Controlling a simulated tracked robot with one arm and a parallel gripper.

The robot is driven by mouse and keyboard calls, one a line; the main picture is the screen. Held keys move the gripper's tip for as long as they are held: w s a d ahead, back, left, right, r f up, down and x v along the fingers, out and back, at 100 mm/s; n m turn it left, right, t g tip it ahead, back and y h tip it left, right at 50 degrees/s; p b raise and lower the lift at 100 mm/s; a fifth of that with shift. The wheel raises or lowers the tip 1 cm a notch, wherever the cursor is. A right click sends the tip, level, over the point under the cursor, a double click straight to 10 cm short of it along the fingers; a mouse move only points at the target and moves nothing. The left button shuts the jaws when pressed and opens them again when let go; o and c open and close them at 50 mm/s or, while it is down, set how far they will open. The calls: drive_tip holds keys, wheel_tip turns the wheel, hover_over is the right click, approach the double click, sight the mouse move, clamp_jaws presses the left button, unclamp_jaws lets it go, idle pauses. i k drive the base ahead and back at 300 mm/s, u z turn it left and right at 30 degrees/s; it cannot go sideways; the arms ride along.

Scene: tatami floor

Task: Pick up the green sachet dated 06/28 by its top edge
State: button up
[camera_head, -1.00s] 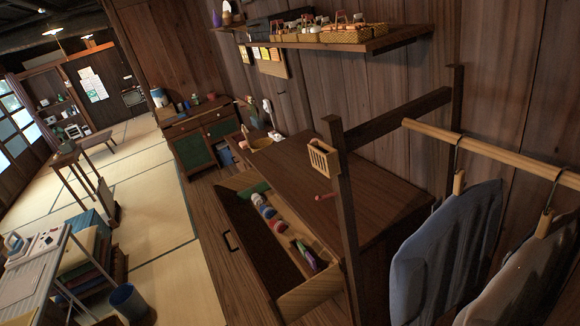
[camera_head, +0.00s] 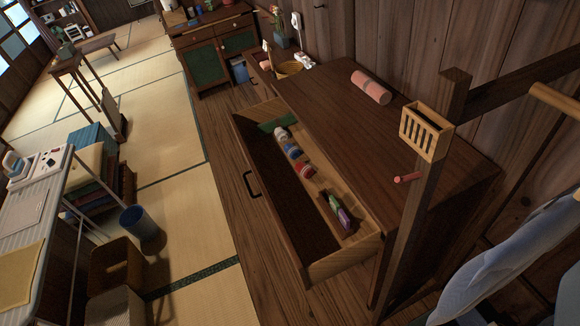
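An open drawer (camera_head: 307,270) juts from a dark wooden chest (camera_head: 400,130). At its near end stands a small group of sachets (camera_head: 341,212), with green and purple showing. They lean close together in a narrow tray, and their dates are too small to read. I cannot tell which sachet is marked 06/28. A flat green item (camera_head: 279,124) lies at the drawer's far end; I cannot tell what it is. My gripper is not in view.
Several rolled items (camera_head: 293,151) line the drawer's tray. Hanging clothes (camera_head: 520,265) are at right. Tatami floor (camera_head: 170,160) is clear left of the drawer.

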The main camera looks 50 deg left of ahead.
sight(335, 207)
drive_tip(key=u, duration=0.6)
drive_tip(key=i, duration=1)
drive_tip(key=z, duration=0.1)
